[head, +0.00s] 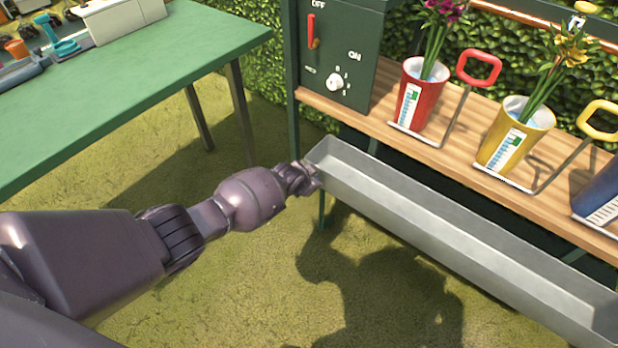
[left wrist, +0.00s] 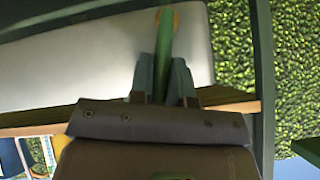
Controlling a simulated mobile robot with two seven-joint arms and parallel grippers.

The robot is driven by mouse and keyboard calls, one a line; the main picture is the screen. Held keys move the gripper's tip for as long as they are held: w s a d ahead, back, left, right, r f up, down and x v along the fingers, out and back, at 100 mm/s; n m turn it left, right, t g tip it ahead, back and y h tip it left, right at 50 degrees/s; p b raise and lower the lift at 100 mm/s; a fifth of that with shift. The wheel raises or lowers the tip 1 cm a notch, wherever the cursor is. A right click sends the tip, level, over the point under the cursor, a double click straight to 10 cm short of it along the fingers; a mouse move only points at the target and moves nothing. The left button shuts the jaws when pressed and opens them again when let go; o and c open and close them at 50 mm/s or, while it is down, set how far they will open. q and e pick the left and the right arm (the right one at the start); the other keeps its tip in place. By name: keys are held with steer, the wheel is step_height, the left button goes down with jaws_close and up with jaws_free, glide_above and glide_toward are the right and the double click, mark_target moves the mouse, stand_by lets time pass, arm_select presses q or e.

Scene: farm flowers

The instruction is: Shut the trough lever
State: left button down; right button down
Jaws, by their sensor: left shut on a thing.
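The long grey metal trough (head: 450,238) runs below the front edge of the wooden shelf. My left gripper (head: 308,178) is at the trough's left end and hides the lever in the head view. In the left wrist view, the green trough lever (left wrist: 165,38), with an orange-brown tip, runs between the two fingers of my left gripper (left wrist: 164,70), which is shut on it. The trough's grey side (left wrist: 90,70) shows behind it. My right gripper is in neither view.
The wooden shelf (head: 390,117) holds a dark green control box (head: 345,35), a red flower pot (head: 424,95) and a yellow pot (head: 517,135). A green table (head: 130,90) stands at the left. Grass lies open below the trough.

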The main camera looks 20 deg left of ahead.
arm_select(q)
steer(key=h+b, duration=0.1)
steer(key=a+n+h+b, duration=0.1)
steer(key=b, duration=0.1)
steer(key=shift+w+a+f+g, duration=0.15)
steer(key=shift+w+a+g, duration=0.05)
steer(key=shift+g, duration=0.2)
steer(key=shift+h, duration=0.3)
steer(key=shift+w+r, duration=0.1)
steer(key=shift+r, duration=0.1)
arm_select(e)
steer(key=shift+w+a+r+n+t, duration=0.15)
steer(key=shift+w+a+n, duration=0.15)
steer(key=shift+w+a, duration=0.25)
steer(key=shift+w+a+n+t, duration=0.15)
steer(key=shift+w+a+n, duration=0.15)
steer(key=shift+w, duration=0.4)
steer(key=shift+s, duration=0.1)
arm_select(q)
steer(key=c, duration=1.1)
jaws_free()
steer(key=shift+a, duration=0.1)
